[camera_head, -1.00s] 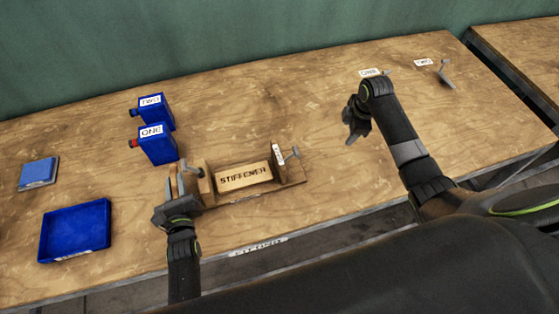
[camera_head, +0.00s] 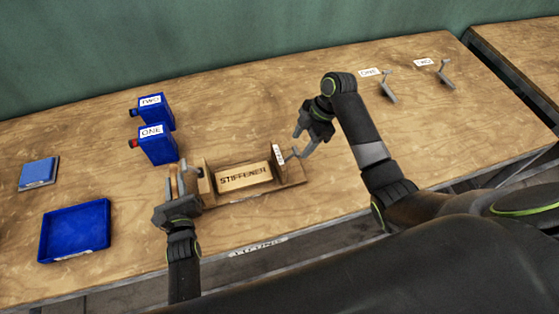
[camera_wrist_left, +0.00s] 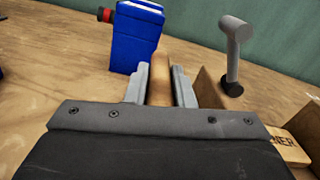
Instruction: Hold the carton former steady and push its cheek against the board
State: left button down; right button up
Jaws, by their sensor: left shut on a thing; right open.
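The carton former is a wooden frame (camera_head: 240,196) near the table's front edge. A wooden block marked STIFFENER (camera_head: 243,177) sits in it. Its right upright, the labelled cheek (camera_head: 279,157), carries a grey handle (camera_head: 295,153) on its right side. My left gripper (camera_head: 178,187) is shut on the wooden left end of the former, whose gripped upright shows between the fingers in the left wrist view (camera_wrist_left: 160,86). A grey lever (camera_wrist_left: 233,55) stands beside it there. My right gripper (camera_head: 303,138) is open, just above and right of the cheek's handle; whether it touches is unclear.
Blue containers marked ONE (camera_head: 157,144) and TWO (camera_head: 153,111) stand behind the former. Two grey handles (camera_head: 388,87) (camera_head: 445,74) lie by labels at the back right.

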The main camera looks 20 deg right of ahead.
aim_at(297, 151)
jog(key=shift+x, duration=3.3)
jog(key=shift+c, duration=0.2)
jog(key=c, duration=1)
jog(key=shift+c, duration=0.2)
